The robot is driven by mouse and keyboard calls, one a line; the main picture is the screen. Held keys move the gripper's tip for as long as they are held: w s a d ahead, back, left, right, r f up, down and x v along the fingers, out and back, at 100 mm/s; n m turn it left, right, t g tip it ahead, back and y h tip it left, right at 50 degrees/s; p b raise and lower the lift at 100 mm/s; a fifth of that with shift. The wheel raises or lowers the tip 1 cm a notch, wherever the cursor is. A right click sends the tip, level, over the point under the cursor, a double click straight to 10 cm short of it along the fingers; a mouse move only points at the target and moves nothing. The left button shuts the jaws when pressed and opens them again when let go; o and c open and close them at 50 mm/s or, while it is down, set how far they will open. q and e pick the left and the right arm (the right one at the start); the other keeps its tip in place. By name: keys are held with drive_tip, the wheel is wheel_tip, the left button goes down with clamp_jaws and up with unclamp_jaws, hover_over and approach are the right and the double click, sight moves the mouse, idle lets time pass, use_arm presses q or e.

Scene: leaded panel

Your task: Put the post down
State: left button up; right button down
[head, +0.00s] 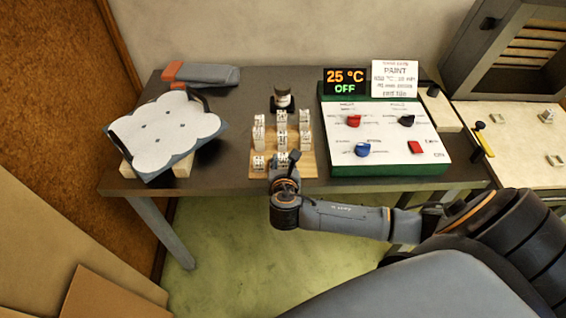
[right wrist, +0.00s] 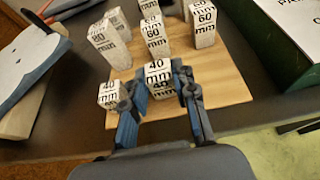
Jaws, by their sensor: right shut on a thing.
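My right gripper (head: 284,166) is over the front edge of the wooden board (head: 308,168). The right wrist view shows its two blue-padded fingers (right wrist: 161,92) shut on a white post marked 40 mm (right wrist: 159,72). The held post is upright at the front middle of the board. I cannot tell whether its base touches the wood, as the fingers hide its lower part. Another 40 mm post (right wrist: 110,94) stands just left of the gripper. Taller posts, some marked 60 mm (right wrist: 203,24), stand behind. My left gripper is not in view.
A dark jar (head: 282,98) stands behind the board.

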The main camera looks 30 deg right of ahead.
drive_tip(key=shift+f, duration=0.55)
drive_tip(key=c, duration=1.1)
unclamp_jaws()
drive_tip(key=shift+f, duration=0.1)
drive_tip(key=shift+o, duration=0.2)
drive_tip(key=v, duration=1.2)
drive_tip(key=s+d+f+m+g+y, duration=0.15)
drive_tip(key=f+m, duration=0.25)
drive_tip(key=f, duration=0.6)
drive_tip(key=s+f+m+g+y, duration=0.1)
drive_tip(key=s+f+m+g, duration=0.2)
drive_tip(key=f, duration=0.8)
drive_tip(key=s+d+f+m+g+y, duration=0.15)
drive_tip(key=f+m, duration=0.25)
drive_tip(key=f, duration=0.6)
drive_tip(key=s+a+f+m+g+y, duration=0.1)
drive_tip(key=s+a+f+m+g, duration=0.1)
drive_tip(key=s+f+m, duration=0.6)
drive_tip(key=s+a+f+m+g+y, duration=0.2)
drive_tip(key=s+f+m, duration=0.6)
drive_tip(key=s, duration=1.2)
drive_tip(key=shift+s+a+f+b, duration=0.25)
drive_tip(key=shift+f+b, duration=0.15)
drive_tip(key=shift+f, duration=0.15)
